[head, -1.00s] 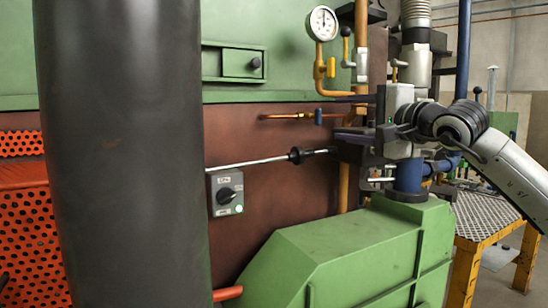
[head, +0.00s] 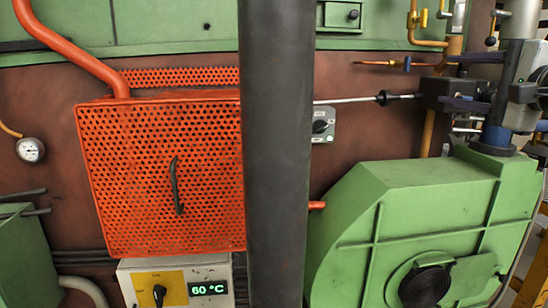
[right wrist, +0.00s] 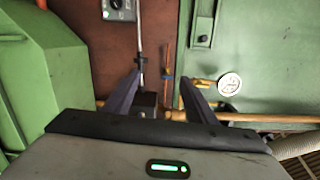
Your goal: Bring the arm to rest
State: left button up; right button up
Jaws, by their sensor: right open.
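My right gripper (head: 443,80) is at the right edge of the head view, in front of the burner pipework above the green blower housing (head: 415,210). Its two dark fingers point left and are spread apart with nothing held. In the right wrist view the fingers (right wrist: 161,80) stand open on either side of a dark block (right wrist: 146,101) and a thin orange rod, which appear behind them. I cannot tell how near the fingers are to these. Part of the right arm is cut off by the frame edge. My left gripper is out of view.
A thick dark vertical column (head: 277,150) crosses the head view. Behind it are an orange perforated guard (head: 130,185), a grey switch box (head: 323,124) and a control panel (head: 205,289) reading 60 °C. A round gauge (right wrist: 230,84) and brass pipe lie close right of the fingers.

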jog(key=s+a+f+m+g+y, duration=0.15)
jog(key=a+f+m+y, duration=0.35)
jog(key=a+f+m, duration=0.5)
jog(key=s+a+f+m+g+y, duration=0.15)
jog(key=a+f+m+y, duration=0.3)
jog(key=a+f, duration=0.95)
jog(key=s+d+f+m+t+h, duration=0.1)
jog(key=s+d+f+m+h, duration=0.15)
jog(key=f+m, duration=0.65)
jog(key=s+d+f+m+h, duration=0.1)
jog(key=s+f+m+h, duration=0.3)
jog(key=f+m, duration=0.45)
jog(key=s+d+f+m+t+h, duration=0.1)
jog(key=s+d+f+m+h, duration=0.15)
jog(key=f+m, duration=0.65)
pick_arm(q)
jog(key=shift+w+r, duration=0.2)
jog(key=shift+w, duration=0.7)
pick_arm(e)
jog(key=s+f+m+g+h, duration=0.2)
jog(key=s+f+m+g, duration=0.5)
jog(key=s+f+m, duration=0.5)
jog(key=s+f, duration=0.7)
jog(key=s, duration=0.3)
jog(key=shift+s+f+m+g, duration=0.2)
jog(key=shift+s+m+g, duration=0.1)
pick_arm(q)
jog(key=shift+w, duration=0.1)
pick_arm(e)
jog(key=shift+h, duration=0.25)
